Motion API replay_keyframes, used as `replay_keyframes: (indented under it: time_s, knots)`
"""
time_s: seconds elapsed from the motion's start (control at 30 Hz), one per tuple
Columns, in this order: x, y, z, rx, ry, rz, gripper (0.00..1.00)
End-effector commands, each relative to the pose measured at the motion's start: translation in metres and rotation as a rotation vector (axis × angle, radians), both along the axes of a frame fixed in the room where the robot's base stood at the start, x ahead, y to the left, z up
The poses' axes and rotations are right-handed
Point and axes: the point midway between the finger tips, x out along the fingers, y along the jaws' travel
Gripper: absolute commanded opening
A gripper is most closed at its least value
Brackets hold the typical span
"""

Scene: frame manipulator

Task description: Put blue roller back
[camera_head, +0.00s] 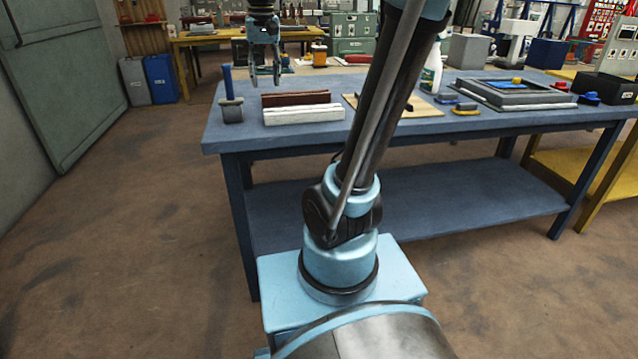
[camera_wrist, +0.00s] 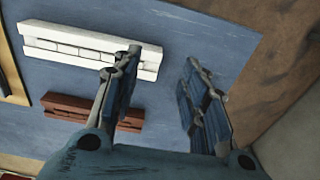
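A blue upright handle (camera_head: 228,80) stands at the left end of the blue table, rising from a grey block-like base (camera_head: 232,111). It looks like the blue roller, but the roller part cannot be made out. My gripper (camera_head: 265,84) hangs above the table's back left part, to the right of the handle and apart from it. In the wrist view its two fingers (camera_wrist: 163,85) are spread, with bare blue table between them. The gripper is open and holds nothing. I cannot make out the roller clearly in the wrist view; the right finger may hide it.
A white block (camera_head: 303,115) and a brown block (camera_head: 295,98) lie beside the grey base. A tan board (camera_head: 420,111), a spray bottle (camera_head: 432,75) and a grey framed tray (camera_head: 480,94) are farther right. The blue table's (camera_head: 300,140) front left edge is clear.

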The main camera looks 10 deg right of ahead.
Motion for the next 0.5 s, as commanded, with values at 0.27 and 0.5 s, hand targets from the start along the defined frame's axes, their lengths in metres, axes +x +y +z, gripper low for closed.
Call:
replay_keyframes:
  time_s: [0.27,0.5]
  knots:
    - [-0.076,-0.051,-0.074,0.000,-0.045,0.007,0.40]
    - [-0.138,-0.082,-0.148,-0.007,-0.084,0.017,0.40]
